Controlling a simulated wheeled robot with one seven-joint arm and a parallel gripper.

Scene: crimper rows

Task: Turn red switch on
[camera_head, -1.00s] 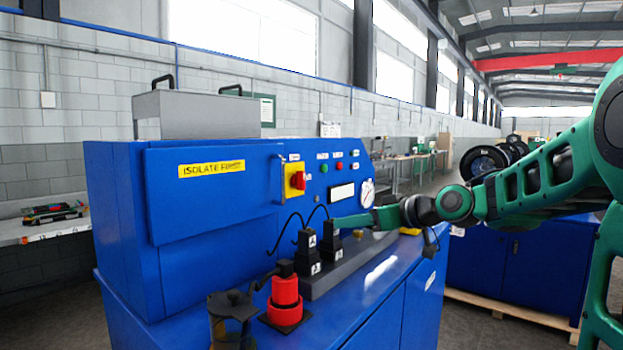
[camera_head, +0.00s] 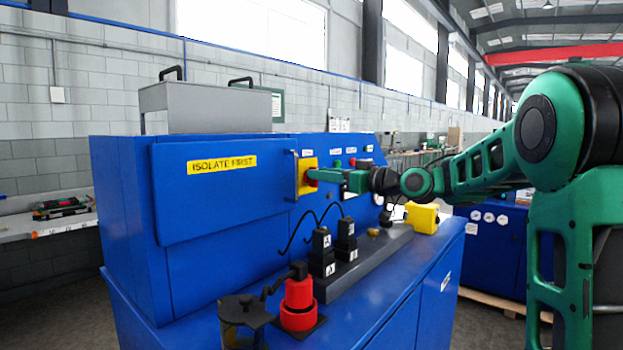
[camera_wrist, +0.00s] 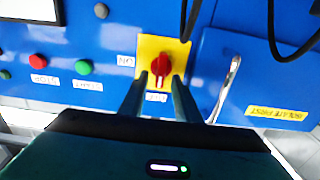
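The red switch (camera_wrist: 161,66) is a rotary knob on a yellow plate (camera_wrist: 179,46) on the front of the blue machine. In the wrist view its handle stands roughly vertical, with a label below the plate and an "ON" label to its left. My gripper (camera_wrist: 160,82) is at the switch, its two fingers apart with the knob between or just beyond their tips; I cannot tell whether they touch it. In the head view my gripper (camera_head: 332,176) reaches the yellow plate (camera_head: 308,163) from the right and hides most of the switch.
A door handle (camera_wrist: 229,78) stands beside the switch. Red (camera_wrist: 38,61) and green (camera_wrist: 84,67) buttons sit on the same panel. Below, the blue bench holds black blocks (camera_head: 321,250) with cables, a red cylinder (camera_head: 299,295) and a yellow box (camera_head: 422,217).

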